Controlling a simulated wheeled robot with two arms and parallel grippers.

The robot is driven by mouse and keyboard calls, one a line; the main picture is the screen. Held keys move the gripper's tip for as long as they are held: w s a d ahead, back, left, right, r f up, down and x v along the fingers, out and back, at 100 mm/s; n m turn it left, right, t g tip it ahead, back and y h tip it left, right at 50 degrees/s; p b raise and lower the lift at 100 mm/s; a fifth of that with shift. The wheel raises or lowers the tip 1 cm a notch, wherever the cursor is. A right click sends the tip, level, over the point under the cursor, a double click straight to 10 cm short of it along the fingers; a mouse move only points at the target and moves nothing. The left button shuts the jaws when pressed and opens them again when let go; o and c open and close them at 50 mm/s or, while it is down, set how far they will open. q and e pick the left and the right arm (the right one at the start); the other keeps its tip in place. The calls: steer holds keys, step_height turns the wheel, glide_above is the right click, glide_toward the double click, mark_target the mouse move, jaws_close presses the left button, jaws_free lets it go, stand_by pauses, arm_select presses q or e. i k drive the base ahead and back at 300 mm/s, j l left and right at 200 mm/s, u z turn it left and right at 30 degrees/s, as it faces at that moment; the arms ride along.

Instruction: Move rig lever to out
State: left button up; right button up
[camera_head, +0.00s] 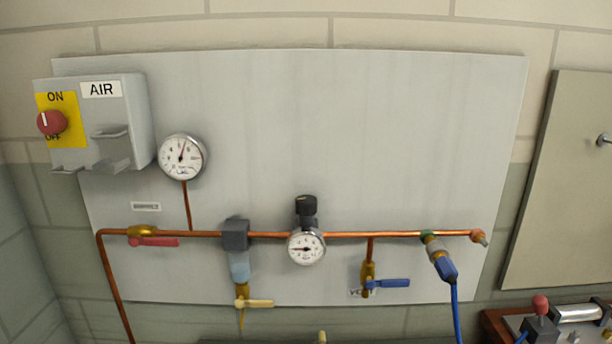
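At the lower right edge of the head view is a small rig on a wooden-edged base (494,325). A lever with a red ball knob (540,304) stands on a dark grey valve block (541,328). The lever looks roughly upright; I cannot tell which position it is set to, and no "out" label is readable. A silver cylinder (578,313) lies to the right of the lever. The rig's lower and right parts are cut off by the frame. Neither of my grippers is in view.
A grey wall panel (420,120) carries the AIR box (130,115) with a red knob (52,122), copper piping, gauges (182,157) (306,247), red (155,241), yellow (258,303) and blue (392,283) valve handles. A blue hose (456,310) hangs left of the rig.

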mark_target(539, 303)
steer(key=z, duration=1.5)
